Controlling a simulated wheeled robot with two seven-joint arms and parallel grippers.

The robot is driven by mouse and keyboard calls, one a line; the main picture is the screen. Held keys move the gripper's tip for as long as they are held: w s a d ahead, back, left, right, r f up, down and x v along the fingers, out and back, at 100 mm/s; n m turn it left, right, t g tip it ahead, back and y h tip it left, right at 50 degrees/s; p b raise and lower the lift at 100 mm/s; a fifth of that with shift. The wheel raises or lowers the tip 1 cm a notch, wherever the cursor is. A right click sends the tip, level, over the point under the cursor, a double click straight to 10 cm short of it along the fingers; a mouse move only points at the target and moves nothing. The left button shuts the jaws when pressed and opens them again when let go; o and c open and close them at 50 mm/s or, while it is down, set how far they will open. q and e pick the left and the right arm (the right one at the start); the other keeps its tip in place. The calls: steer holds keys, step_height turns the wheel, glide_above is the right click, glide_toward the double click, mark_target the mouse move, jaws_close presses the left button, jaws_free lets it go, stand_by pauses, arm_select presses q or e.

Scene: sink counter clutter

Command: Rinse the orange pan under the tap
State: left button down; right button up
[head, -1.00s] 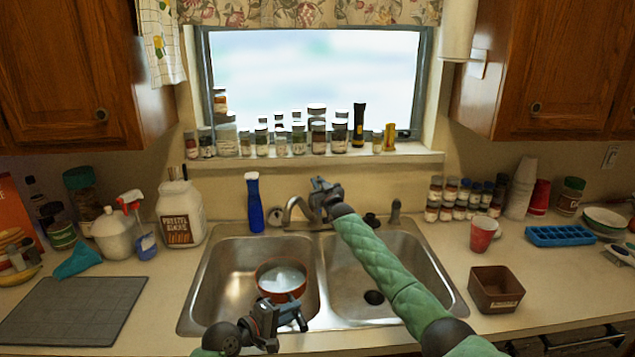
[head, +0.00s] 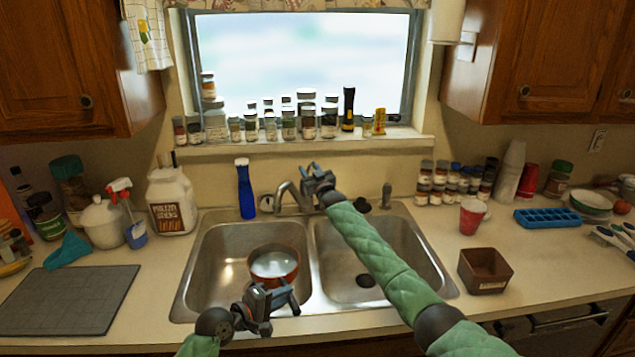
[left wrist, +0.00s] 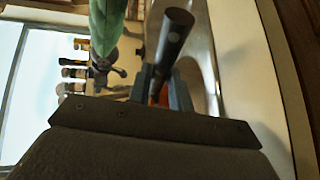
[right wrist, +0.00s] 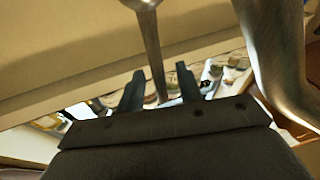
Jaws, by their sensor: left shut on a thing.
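The orange pan (head: 293,270) is level over the left basin of the sink, with a pale inside. My left gripper (head: 281,295) is shut on its dark handle, in front of the pan. In the left wrist view the handle (left wrist: 174,45) stands between the fingers, with a bit of orange behind. The tap (head: 288,190) rises behind the sink, its spout toward the left basin. My right gripper (head: 318,176) is at the tap, right of the spout. In the right wrist view its fingers are apart with a thin metal rod (right wrist: 151,45) between them; contact is unclear.
The right basin (head: 350,270) is empty under my right arm. A blue bottle (head: 246,190) stands behind the left basin. A brown box (head: 485,270) and a red cup (head: 472,217) stand to the right. A grey mat (head: 65,300) lies on the left counter.

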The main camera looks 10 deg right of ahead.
arm_select(q)
steer(key=shift+r, duration=0.1)
arm_select(e)
steer(key=v, duration=1.1)
steer(key=shift+f, duration=0.15)
steer(key=shift+s+d, duration=0.1)
steer(key=shift+d, duration=0.05)
stand_by(0.4)
